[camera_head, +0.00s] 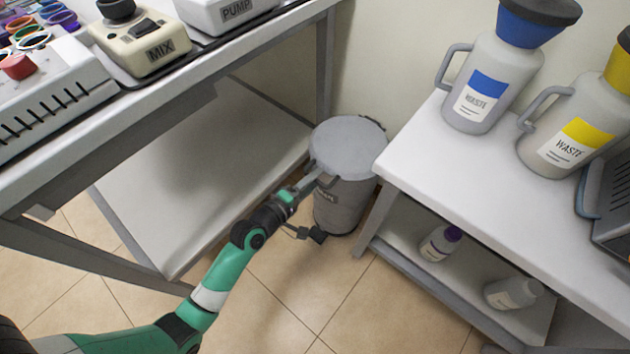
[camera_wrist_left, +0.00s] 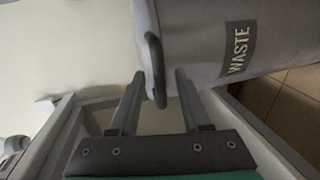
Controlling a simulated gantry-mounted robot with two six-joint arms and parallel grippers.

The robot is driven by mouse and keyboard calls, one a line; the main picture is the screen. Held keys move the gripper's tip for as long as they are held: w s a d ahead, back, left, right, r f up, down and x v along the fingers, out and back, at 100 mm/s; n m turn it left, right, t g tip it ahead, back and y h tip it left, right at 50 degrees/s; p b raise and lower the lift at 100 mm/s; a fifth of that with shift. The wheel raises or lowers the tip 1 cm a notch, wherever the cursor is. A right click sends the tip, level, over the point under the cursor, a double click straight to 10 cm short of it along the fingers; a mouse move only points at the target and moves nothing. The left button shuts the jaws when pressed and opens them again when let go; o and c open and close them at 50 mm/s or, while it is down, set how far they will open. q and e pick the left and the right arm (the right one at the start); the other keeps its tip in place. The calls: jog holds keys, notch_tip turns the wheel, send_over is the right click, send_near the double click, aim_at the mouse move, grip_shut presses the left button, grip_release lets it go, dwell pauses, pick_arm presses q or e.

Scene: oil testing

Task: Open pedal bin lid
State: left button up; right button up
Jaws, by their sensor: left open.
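The grey pedal bin (camera_head: 343,205) stands on the tiled floor between the two benches. Its round lid (camera_head: 350,143) looks shut, and a dark pedal (camera_head: 318,236) sticks out low at the front. My left gripper (camera_head: 318,177) is at the lid's front rim. In the left wrist view the bin's side (camera_wrist_left: 275,40) carries a WASTE label, and a dark lid handle (camera_wrist_left: 153,68) reaches between the two open fingers of my left gripper (camera_wrist_left: 159,75). I cannot tell whether either finger touches the handle. My right gripper is not in view.
A white bench (camera_head: 470,160) with waste jugs (camera_head: 490,85) stands close to the bin's right, with bottles on its lower shelf. The left bench (camera_head: 180,75) holds MIX and PUMP devices, with a lower shelf beside my arm. Floor tiles (camera_head: 290,300) are clear in front.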

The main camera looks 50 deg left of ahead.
pick_arm(q)
jog(key=shift+w, duration=0.4)
grip_shut()
dwell(1.2)
